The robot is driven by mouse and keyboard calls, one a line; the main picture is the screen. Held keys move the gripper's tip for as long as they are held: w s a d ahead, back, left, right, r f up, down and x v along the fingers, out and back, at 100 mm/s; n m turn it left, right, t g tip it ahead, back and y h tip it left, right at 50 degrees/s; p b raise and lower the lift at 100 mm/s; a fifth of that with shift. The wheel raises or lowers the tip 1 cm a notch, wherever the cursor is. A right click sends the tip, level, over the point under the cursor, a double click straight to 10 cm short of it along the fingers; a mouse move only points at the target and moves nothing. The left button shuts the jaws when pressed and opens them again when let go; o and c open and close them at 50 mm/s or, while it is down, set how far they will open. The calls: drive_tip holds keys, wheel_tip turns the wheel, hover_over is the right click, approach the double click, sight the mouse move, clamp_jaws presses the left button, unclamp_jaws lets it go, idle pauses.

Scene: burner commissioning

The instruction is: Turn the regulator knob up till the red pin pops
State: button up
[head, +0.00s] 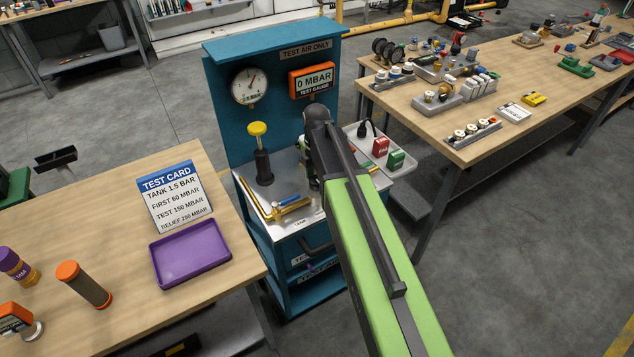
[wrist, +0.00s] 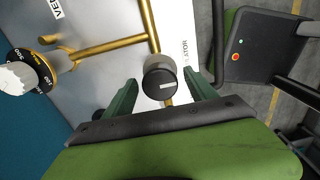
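The regulator knob (wrist: 160,80) is a black round knob with a white index mark, seen in the wrist view below a brass pipe. The label beside it is partly hidden and ends in "LATOR". My gripper (wrist: 159,77) is open. Its two green fingers stand on either side of the knob, with gaps showing. In the head view my arm covers the knob and the gripper tips. A round dial gauge (head: 250,85) and an orange test gauge (head: 313,80) reading 0 MBAR are on the blue panel (head: 295,120). I cannot make out a red pin.
A white knob on a yellow-and-black dial (wrist: 22,76) is left of the gripper. A yellow-topped pump (head: 262,160) stands on the panel's shelf. A grey tray (head: 403,165) holds red and green blocks. The test card (head: 174,197) and purple tray (head: 190,252) are on the left table.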

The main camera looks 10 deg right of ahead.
drive_tip(key=c, duration=1.3)
